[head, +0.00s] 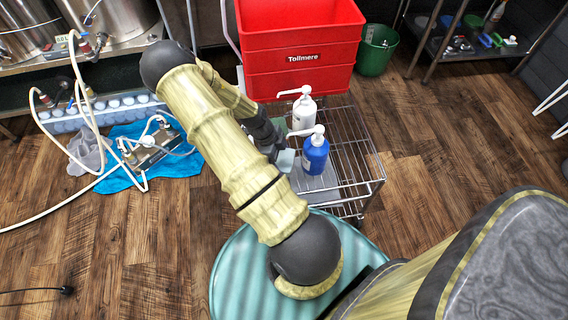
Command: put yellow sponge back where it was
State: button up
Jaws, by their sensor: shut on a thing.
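My gripper (279,156) is over the left side of a wire trolley (363,165), close to a blue pump bottle (315,156). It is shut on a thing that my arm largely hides. A pale grey-green block (286,161) shows at the jaws; I cannot tell whether it is the held thing or part of the gripper. No plainly yellow sponge shows. A grey mat or tray (318,186) lies on the trolley below the blue bottle.
A white pump bottle (303,112) stands upright behind the blue one. Red crates (300,50) stand at the trolley's back, and a green bin (377,50) stands to their right. Hoses (88,110) and a blue cloth (170,163) lie at left. The trolley's right side is clear.

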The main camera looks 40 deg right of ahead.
aim_at(281, 159)
jog(key=b+x, duration=0.1)
jog(key=x, duration=0.2)
jog(key=shift+f, duration=0.4)
jog(key=o, duration=0.8)
jog(key=shift+r, duration=0.1)
jog(key=p+v, duration=0.3)
jog(key=v, duration=0.9)
